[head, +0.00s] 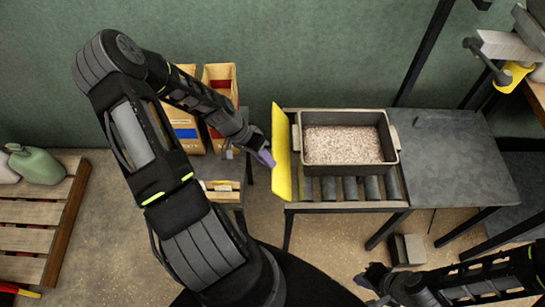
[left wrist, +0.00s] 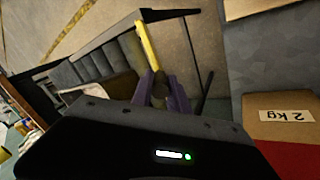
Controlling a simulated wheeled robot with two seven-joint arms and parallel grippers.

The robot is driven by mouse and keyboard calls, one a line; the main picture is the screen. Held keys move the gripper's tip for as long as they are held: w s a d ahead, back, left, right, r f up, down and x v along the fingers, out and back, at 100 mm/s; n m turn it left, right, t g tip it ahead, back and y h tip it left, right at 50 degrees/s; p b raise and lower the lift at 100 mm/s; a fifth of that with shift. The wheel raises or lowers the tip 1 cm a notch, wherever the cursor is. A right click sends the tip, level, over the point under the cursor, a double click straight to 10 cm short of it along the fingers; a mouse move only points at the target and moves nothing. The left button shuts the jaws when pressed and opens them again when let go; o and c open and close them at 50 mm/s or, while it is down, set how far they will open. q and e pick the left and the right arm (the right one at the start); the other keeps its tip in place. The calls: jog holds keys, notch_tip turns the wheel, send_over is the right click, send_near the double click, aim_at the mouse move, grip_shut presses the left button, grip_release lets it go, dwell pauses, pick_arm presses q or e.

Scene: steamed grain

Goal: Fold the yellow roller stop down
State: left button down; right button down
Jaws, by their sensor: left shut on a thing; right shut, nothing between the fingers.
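The yellow roller stop (head: 281,153) stands upright at the left end of the roller table (head: 343,203). My left gripper (head: 266,157) is at its left face, with purple fingers shut on it. In the left wrist view the yellow stop (left wrist: 148,45) runs up from between the purple fingers (left wrist: 160,92). A dark metal tray (head: 303,165) full of pale grain (head: 343,145) rests on the rollers just right of the stop. My right gripper (head: 368,280) is shut and empty, low at the right and away from the table.
A side table with open boxes (head: 221,85) stands left of the stop; a box marked 2 kg (left wrist: 290,115) shows in the left wrist view. A grey tabletop (head: 455,160) adjoins the rollers on the right. A wooden pallet with sacks (head: 38,215) lies far left.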

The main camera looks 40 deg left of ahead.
pick_arm(q)
jog(key=s+a+f+t+h+b, duration=0.2)
jog(key=s+a+f+h+b, duration=0.1)
jog(key=a+f+h+b, duration=0.1)
jog(key=shift+f+t+b, duration=0.35)
jog(key=shift+f+t, duration=0.05)
dwell(0.4)
jog(key=c, duration=1.3)
grip_release()
jog(key=v, duration=0.7)
jog(key=shift+s+a+r+b, duration=0.15)
jog(key=shift+s+a+b, duration=0.05)
jog(key=shift+a+b, duration=0.15)
jog(key=shift+d+r, duration=0.1)
